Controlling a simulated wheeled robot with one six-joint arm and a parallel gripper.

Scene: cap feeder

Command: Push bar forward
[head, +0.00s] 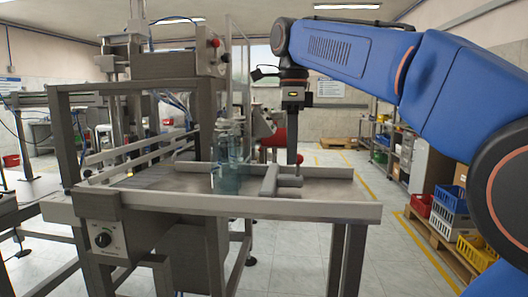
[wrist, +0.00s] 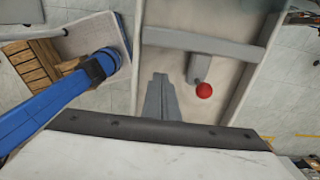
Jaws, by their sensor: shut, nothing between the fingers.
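The push bar (head: 285,181) is a grey block with a round grey end, lying on the feeder table, with a small red ball knob (head: 300,158). In the wrist view the grey bar (wrist: 200,68) and its red knob (wrist: 204,90) show right of my fingers. My gripper (head: 292,162) points down from the blue arm, close beside the knob in the head view. In the wrist view my gripper (wrist: 160,76) is shut and empty, with a gap to the knob. I cannot tell whether it touches the bar.
A grey guide rail (head: 325,172) runs across the table behind the bar. Clear glass-like pieces and a transparent panel (head: 238,90) stand left of the bar. The table's front edge rail (head: 300,208) is near. Crates (head: 449,222) stand on a pallet at the right.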

